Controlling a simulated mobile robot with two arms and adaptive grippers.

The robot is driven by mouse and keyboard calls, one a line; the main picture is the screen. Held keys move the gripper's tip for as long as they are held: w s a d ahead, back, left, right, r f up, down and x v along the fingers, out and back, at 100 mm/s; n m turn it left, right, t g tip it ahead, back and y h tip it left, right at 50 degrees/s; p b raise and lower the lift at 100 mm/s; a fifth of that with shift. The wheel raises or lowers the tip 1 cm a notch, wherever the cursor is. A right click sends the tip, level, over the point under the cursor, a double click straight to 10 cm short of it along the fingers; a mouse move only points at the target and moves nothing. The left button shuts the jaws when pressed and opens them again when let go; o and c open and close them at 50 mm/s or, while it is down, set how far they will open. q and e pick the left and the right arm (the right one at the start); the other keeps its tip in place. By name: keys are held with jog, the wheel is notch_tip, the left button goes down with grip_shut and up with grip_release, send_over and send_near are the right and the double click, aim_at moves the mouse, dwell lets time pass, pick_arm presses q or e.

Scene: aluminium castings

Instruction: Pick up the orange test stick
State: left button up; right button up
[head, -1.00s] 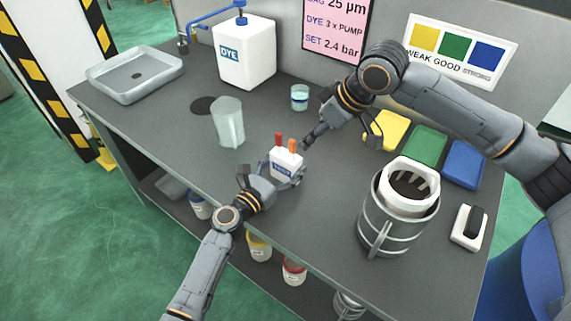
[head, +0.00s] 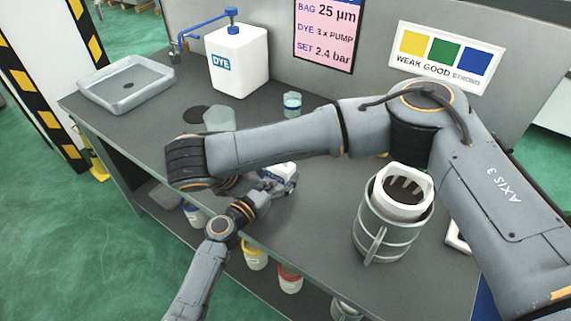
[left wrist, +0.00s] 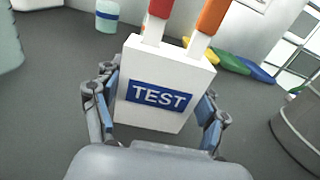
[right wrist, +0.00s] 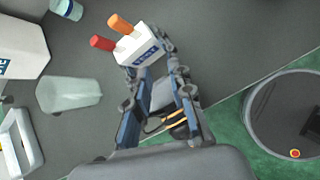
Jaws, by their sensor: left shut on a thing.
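The orange test stick (right wrist: 120,24) stands beside a red stick (right wrist: 102,42) in the top of the white TEST box (right wrist: 137,48). Both sticks also show, cut off at the top, in the left wrist view, orange (left wrist: 211,16) and red (left wrist: 160,8). My left gripper (left wrist: 155,105) is shut on the box from both sides. In the head view my right arm hides the sticks and most of the box (head: 284,170). My right gripper (right wrist: 160,78) is open and empty, with its fingers pointing toward the box, apart from the orange stick. The right arm hides it in the head view.
A translucent jug (head: 219,118) and a small blue-banded cup (head: 292,104) stand behind. The DYE container (head: 240,62) and a sink tray (head: 126,84) are at the back left. A metal pot (head: 385,240) with a white insert stands to the right.

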notch_tip(320, 180, up, 4)
jog(key=a+n+t+h, duration=0.2)
jog(key=n+t+h, duration=0.1)
jog(key=n+t, duration=0.1)
jog(key=shift+x, duration=5.85)
jog(key=shift+a+t, duration=0.1)
jog(key=shift+t, duration=0.2)
jog(key=c, duration=0.4)
